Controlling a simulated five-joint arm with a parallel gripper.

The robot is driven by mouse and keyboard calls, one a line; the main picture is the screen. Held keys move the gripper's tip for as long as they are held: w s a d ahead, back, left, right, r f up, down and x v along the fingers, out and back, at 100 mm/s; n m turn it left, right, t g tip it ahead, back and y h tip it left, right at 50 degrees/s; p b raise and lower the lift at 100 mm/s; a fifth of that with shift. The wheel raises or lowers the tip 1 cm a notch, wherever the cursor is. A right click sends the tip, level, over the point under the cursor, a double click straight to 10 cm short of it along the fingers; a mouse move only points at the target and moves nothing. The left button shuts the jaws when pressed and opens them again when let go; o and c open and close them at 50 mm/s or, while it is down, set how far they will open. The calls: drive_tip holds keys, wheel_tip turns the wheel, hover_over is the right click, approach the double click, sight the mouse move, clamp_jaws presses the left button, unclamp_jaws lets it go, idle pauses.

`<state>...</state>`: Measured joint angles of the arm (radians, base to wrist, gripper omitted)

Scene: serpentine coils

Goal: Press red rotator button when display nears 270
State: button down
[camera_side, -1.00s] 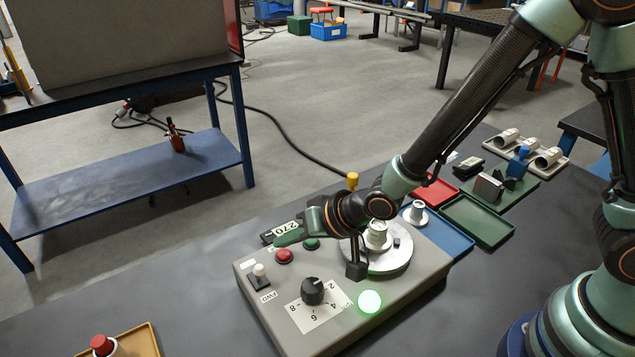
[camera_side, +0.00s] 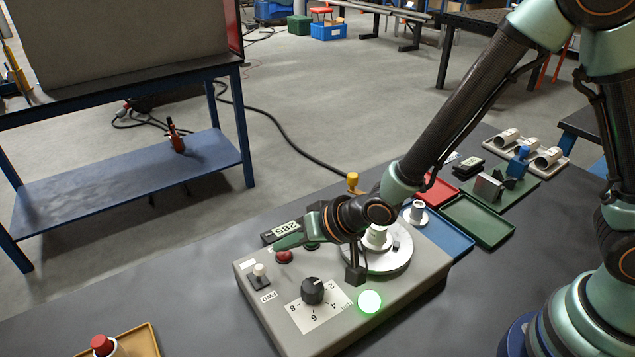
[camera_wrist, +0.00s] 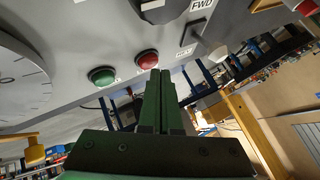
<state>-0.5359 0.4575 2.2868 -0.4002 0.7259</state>
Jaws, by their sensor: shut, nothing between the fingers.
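The grey control box (camera_side: 390,305) carries a red button (camera_side: 284,257) beside a green button (camera_side: 312,246). Both buttons also show in the wrist view, red (camera_wrist: 147,60) and green (camera_wrist: 102,76). The display (camera_side: 281,231) at the box's far edge appears to read 285, upside down. My gripper (camera_side: 280,245) is shut and empty, its green fingers pointing left.
A round turntable (camera_side: 378,258) with a white part stands under my wrist. A black knob (camera_side: 312,290), a toggle switch (camera_side: 259,276) and a lit green lamp (camera_side: 370,301) are on the box. Trays (camera_side: 477,220) lie to the right.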

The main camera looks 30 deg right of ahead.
drive_tip(key=shift+f, duration=0.55)
idle(0.6)
drive_tip(key=shift+r, duration=0.95)
drive_tip(key=shift+r, duration=0.1)
wheel_tip(320, 180, up, 5)
drive_tip(key=shift+f, duration=0.1)
idle(0.5)
idle(0.5)
